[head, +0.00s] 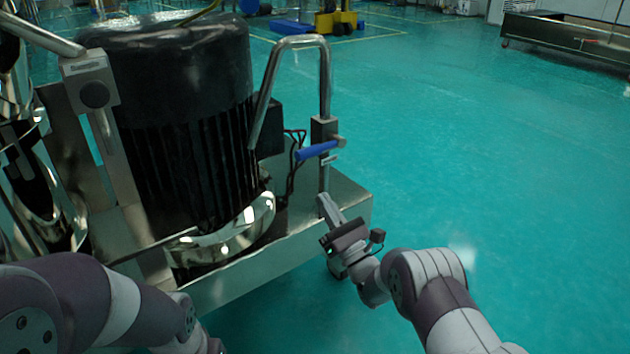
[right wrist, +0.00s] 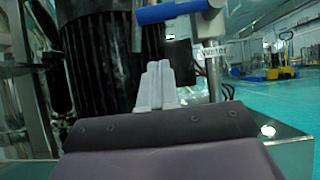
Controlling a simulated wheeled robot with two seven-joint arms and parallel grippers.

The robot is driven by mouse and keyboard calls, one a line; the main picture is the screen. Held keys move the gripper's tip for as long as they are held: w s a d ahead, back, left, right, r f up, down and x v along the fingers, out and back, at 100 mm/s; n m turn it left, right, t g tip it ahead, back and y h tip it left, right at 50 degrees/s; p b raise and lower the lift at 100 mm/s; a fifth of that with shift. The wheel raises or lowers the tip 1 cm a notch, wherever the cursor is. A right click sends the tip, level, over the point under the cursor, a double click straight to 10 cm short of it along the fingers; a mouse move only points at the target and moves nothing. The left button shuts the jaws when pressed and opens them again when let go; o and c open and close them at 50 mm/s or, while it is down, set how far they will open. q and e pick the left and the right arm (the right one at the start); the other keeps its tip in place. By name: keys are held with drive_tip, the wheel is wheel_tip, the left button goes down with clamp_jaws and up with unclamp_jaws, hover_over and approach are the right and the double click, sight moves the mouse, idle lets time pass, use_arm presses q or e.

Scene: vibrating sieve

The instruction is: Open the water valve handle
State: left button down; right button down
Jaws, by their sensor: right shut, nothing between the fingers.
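The blue water valve handle (head: 317,149) sticks out to the left from the valve on the upright steel pipe (head: 325,85). In the right wrist view the blue handle (right wrist: 170,11) runs across the top, above a small "Water" label (right wrist: 214,52). My right gripper (head: 326,203) is below the handle, apart from it, with its fingers pointing up toward the pipe. Its fingers (right wrist: 157,82) are together with nothing between them. My left arm comes in at the lower left, and its gripper does not show.
A large black motor (head: 185,110) stands on a steel base (head: 345,205) just left of the pipe. Dark cables hang behind the valve. The green floor on the right is clear. A yellow pallet jack (head: 336,22) and a steel trough (head: 570,38) are far back.

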sight(316, 147)
drive_tip(key=w+a+r+b, duration=0.2)
drive_tip(key=w+r+b, duration=0.1)
drive_tip(key=r, duration=0.3)
drive_tip(key=shift+w+a, duration=0.25)
drive_tip(key=shift+r, duration=0.1)
